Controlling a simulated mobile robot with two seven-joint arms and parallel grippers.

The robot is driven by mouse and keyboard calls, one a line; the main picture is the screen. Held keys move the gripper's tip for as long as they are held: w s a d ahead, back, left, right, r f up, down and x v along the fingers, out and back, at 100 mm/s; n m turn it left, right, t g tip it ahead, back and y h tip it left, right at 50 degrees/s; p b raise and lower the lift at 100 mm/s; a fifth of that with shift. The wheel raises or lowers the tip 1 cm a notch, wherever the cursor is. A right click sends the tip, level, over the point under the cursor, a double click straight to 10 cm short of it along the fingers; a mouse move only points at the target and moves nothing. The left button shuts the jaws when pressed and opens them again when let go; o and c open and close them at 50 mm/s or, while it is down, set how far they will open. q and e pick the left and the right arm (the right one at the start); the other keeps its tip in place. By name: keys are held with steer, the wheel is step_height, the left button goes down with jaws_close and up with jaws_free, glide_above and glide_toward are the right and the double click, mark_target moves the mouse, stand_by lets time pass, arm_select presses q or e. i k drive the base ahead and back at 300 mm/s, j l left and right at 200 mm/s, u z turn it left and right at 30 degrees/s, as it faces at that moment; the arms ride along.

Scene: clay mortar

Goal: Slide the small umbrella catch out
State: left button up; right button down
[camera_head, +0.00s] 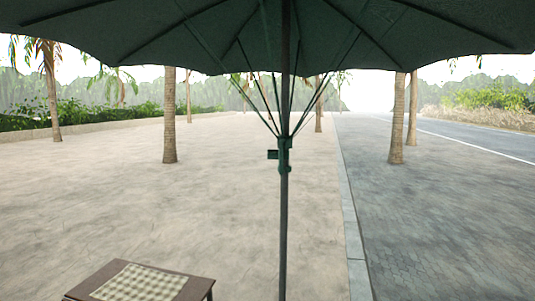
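A large dark green umbrella (190,35) is spread open across the top of the head view. Its dark pole (284,230) stands upright at the middle of the picture. A dark hub (284,145) sits on the pole where the thin ribs meet. A small dark catch (272,154) sticks out to the left of the hub; its details are too small to tell. Neither of my grippers is in view.
A brown table (198,290) with a checked cloth (140,283) stands at the lower left, left of the pole. Palm trunks (169,115) stand farther back. The paved ground (120,200) around the pole is clear. A road lies at the right.

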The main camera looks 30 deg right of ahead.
mark_target(271, 155)
steer(key=i+l, duration=0.15)
steer(key=l, duration=0.15)
steer(key=i+l+u, duration=0.1)
steer(key=l, duration=0.25)
steer(key=i+l, duration=0.25)
steer(key=i+l+u, duration=0.1)
steer(key=l, duration=0.3)
steer(key=i, duration=0.1)
